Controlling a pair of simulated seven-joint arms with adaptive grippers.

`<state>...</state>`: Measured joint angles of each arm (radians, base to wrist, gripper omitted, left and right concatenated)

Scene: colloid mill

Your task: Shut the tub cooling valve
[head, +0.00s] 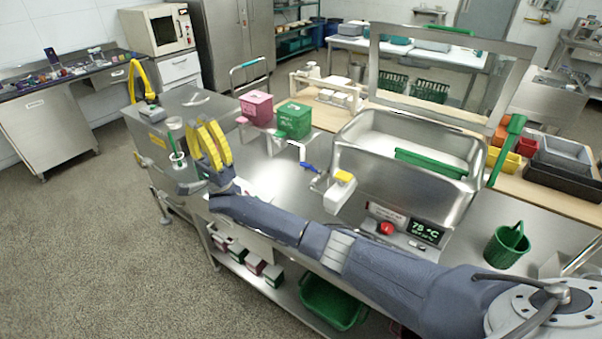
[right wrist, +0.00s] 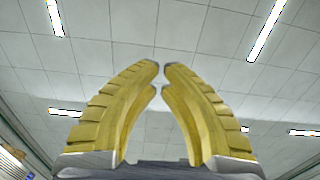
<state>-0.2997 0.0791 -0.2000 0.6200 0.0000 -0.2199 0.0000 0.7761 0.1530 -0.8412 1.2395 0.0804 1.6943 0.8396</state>
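A steel tub (head: 460,204) stands on the workbench right of centre. A small blue lever (head: 309,167) sits by its left wall, next to a white bent pipe (head: 298,150); it looks like the cooling valve. The lever's exact angle is too small to read. My right gripper (head: 205,123) is left of the lever, clearly apart from it, with its yellow fingers pointing up. In the right wrist view (right wrist: 161,64) the fingertips nearly meet and nothing shows between them.
A control panel (head: 405,224) reading about 75 °C is in front of the tub.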

